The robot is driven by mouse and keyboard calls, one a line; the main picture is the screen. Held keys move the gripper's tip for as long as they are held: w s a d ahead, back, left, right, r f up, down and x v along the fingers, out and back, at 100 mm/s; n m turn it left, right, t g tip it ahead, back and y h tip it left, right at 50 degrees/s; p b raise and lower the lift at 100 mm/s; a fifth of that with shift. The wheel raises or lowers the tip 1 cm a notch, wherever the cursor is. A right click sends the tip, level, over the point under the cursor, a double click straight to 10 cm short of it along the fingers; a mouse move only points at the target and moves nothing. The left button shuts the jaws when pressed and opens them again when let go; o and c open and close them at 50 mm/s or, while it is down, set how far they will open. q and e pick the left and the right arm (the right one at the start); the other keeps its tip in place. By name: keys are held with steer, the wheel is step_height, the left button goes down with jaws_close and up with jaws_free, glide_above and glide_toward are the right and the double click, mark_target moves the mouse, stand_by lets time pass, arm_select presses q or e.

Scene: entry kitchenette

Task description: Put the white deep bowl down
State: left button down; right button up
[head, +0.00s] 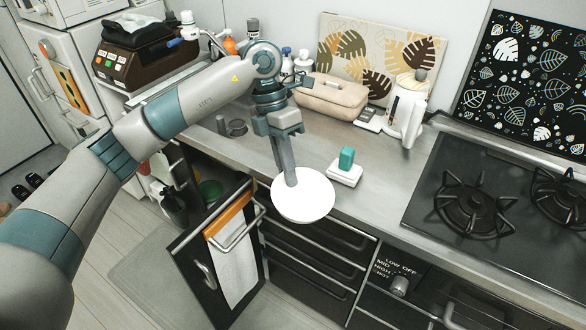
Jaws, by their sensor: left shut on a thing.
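The white deep bowl (308,200) is in the middle of the head view, at the front edge of the grey counter (385,165). My left gripper (291,180) points down and is shut on the bowl's rim. My right gripper is not in view.
A white soap dish with a green sponge (347,160) sits just right of the bowl. A beige case (332,96) and bottles stand at the back. A black stove (490,205) is on the right. A cabinet door with a towel (234,262) stands open below left.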

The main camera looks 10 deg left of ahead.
arm_select(q)
steer(key=s+a+m+t+y, duration=0.1)
steer(key=a+m+y, duration=0.2)
steer(key=m, duration=1)
steer(key=s+a+m+t+y, duration=0.1)
steer(key=a+m+y, duration=0.2)
steer(key=m, duration=1.1)
steer(key=shift+a+f+m+t+y, duration=0.25)
steer(key=shift+a+m+t+y, duration=0.05)
steer(key=shift+a, duration=0.4)
steer(key=shift+s, duration=0.1)
